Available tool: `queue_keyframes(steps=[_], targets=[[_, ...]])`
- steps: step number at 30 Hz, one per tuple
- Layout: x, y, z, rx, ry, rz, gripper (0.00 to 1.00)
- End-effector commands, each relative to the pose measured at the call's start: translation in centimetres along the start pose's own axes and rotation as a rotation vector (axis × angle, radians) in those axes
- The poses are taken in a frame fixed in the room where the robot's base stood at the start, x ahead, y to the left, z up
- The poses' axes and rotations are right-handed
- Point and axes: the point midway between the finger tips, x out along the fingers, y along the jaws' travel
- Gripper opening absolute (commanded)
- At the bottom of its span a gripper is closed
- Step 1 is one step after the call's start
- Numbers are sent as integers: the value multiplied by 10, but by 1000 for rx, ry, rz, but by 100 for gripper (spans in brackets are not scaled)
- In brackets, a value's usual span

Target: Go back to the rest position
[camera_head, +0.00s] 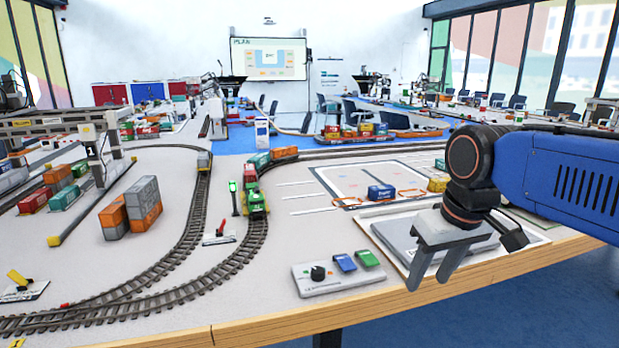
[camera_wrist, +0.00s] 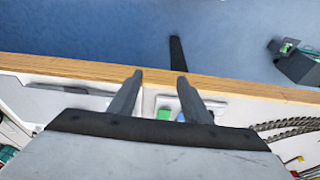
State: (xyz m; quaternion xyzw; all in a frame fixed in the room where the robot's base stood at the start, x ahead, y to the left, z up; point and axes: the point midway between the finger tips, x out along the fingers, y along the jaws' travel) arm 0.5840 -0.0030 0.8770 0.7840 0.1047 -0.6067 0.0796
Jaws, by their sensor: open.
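My gripper (camera_head: 432,268) is at the right of the head view, at the end of my blue and black arm. Its two grey fingers point down and are apart, with nothing between them. It hangs in front of a grey flat pad (camera_head: 392,236) near the table's front edge. In the wrist view the open fingers (camera_wrist: 160,88) reach toward the wooden table edge (camera_wrist: 240,86), with blue floor beyond it. No held object shows in either view.
A control box (camera_head: 340,278) with a black knob, a blue button and a green button sits left of my gripper. Curved tracks (camera_head: 215,262) carry a green locomotive (camera_head: 256,202). Stacked containers (camera_head: 143,204) and a gantry crane (camera_head: 88,135) stand left. Blue floor (camera_head: 560,300) is clear at lower right.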

Motion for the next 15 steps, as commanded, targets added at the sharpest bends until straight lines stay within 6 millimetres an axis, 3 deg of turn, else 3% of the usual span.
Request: queue_keyframes(steps=[1,9,15], targets=[[8,8,19,33,18,10,44],[56,32,96,175,110,61,44],[80,39,128,234,150,84,44]])
